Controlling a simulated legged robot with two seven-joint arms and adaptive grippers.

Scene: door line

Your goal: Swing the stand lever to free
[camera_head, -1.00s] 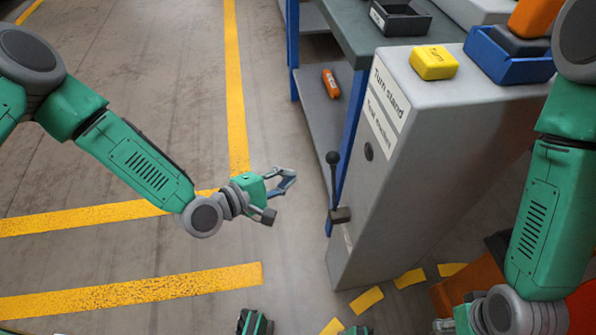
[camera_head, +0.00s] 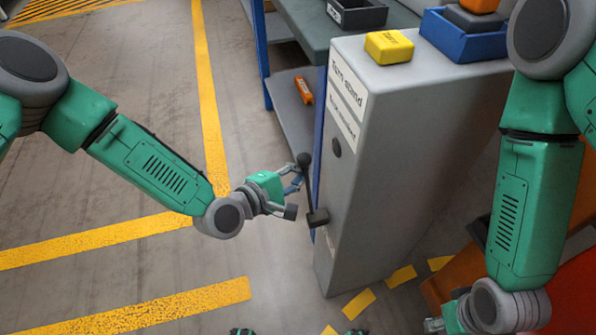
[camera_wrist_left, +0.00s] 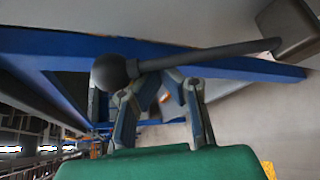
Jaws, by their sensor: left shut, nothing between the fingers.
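The stand lever is a dark rod with a black ball knob (camera_head: 304,159), mounted on a block (camera_head: 318,217) on the left face of the grey turn stand (camera_head: 400,110). It points upward with a slight lean to the left. My left gripper (camera_head: 297,180) is shut and empty, right at the rod just below the knob. In the left wrist view the knob (camera_wrist_left: 112,73) and rod (camera_wrist_left: 210,57) lie across the fingertips (camera_wrist_left: 150,92); I cannot tell whether they touch. My right arm hangs at the right; its gripper (camera_head: 435,325) is only partly visible at the bottom edge.
On the stand are a yellow block (camera_head: 389,47) and a blue bin (camera_head: 465,35). Behind it is a blue-framed bench (camera_head: 262,60) with an orange item (camera_head: 304,90) on its lower shelf. The floor at left, with yellow lines (camera_head: 209,100), is clear.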

